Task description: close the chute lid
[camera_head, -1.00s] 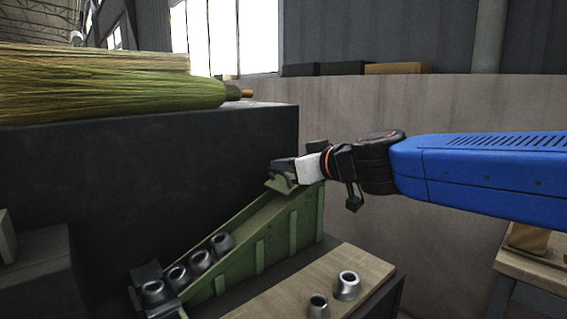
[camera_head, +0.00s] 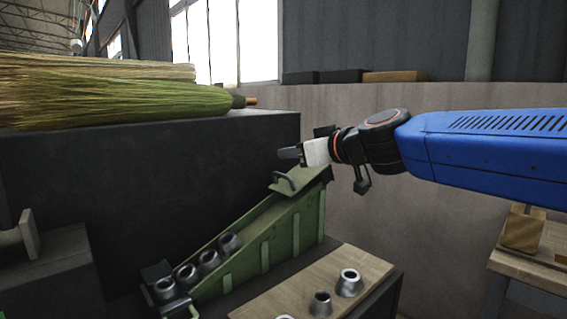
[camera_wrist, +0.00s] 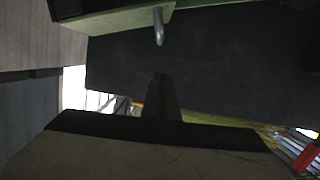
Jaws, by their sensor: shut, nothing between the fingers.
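The green chute (camera_head: 244,256) slopes down to the left against a dark block. Its lid (camera_head: 305,180), a green plate with a dark curved handle (camera_head: 285,183), lies across the upper right end. I cannot tell whether it is fully seated. My gripper (camera_head: 284,154) is shut and empty, just above the handle and apart from it. In the wrist view my shut fingers (camera_wrist: 160,95) point at the dark block's face, and the handle (camera_wrist: 158,27) shows near the top edge. Several metal cups (camera_head: 208,260) sit in the chute's lower part.
A wooden board (camera_head: 312,290) with metal cups (camera_head: 349,282) lies in front of the chute. A broom head (camera_head: 120,100) lies on the dark block (camera_head: 150,165) at left. A wooden bench (camera_head: 530,268) stands at the right.

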